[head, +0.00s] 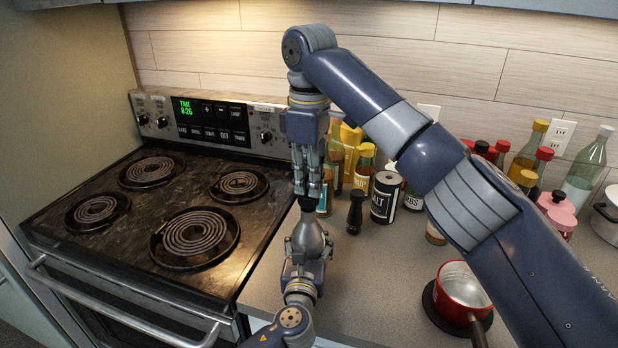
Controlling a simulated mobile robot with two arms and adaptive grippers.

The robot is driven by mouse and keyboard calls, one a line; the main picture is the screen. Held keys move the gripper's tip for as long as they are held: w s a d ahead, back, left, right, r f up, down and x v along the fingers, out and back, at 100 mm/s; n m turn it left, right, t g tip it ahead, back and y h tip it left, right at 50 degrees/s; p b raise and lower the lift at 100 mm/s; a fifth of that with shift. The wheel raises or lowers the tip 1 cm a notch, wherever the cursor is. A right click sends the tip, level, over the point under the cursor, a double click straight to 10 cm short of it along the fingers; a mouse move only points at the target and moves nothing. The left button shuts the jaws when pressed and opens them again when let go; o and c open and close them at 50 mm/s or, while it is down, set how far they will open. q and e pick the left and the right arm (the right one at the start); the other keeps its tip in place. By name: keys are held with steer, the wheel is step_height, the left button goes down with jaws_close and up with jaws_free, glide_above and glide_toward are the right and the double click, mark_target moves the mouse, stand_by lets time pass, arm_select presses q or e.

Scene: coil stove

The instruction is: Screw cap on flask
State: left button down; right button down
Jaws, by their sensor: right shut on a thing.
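A grey, cone-shaped flask (309,237) stands upright at the counter's left side, near the stove. My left gripper (304,266) is at the flask's lower part, coming from below in the picture. Its fingers are not clear, so I cannot tell whether it is shut on the flask. My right gripper (308,190) points down directly above the flask and is shut on a small dark cap (307,203). The cap is at the flask's mouth. I cannot tell whether it is seated on the neck.
The coil stove (190,186) is on the left. Several bottles, a dark shaker (355,212) and a black tin (385,197) stand close on the right. A red saucepan (462,291) sits at the lower right. Bare counter lies between the flask and the pan.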

arm_select(q)
steer(key=shift+f, duration=0.1)
arm_select(e)
steer(key=shift+f, duration=0.9)
steer(key=shift+f, duration=0.6)
